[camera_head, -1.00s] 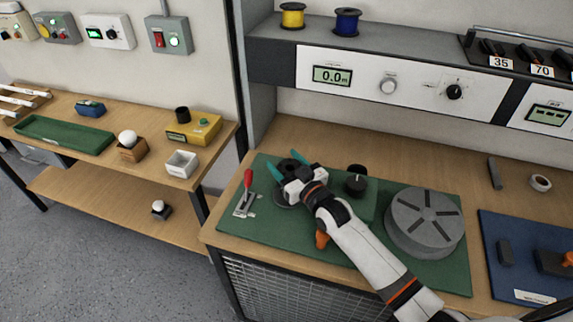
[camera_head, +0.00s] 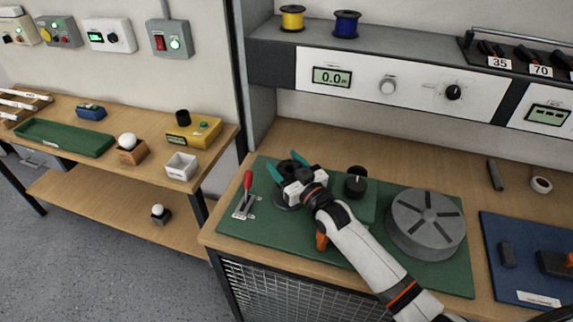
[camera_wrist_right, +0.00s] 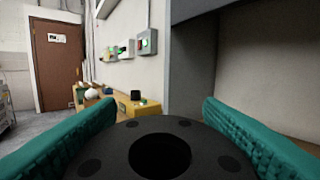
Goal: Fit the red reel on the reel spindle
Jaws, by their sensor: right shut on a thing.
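My right gripper (camera_head: 284,163) is over the left part of the green mat, with its teal fingers on either side of a dark round reel (camera_head: 289,168). In the right wrist view the fingers are shut on the reel, whose black flange (camera_wrist_right: 98,147) has a central hole and several small holes. No red shows on it; its winding is hidden. A grey round base (camera_head: 283,199) shows partly below the gripper. The spindle itself is hidden, so I cannot tell whether the reel is around it. My left gripper is not in view.
A red-handled lever (camera_head: 247,184) stands just left of the gripper. A black knob (camera_head: 356,184) and a large grey slotted drum (camera_head: 425,222) are to the right on the green mat (camera_head: 262,239). Yellow (camera_head: 292,17) and blue reels (camera_head: 346,23) stand on the shelf above.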

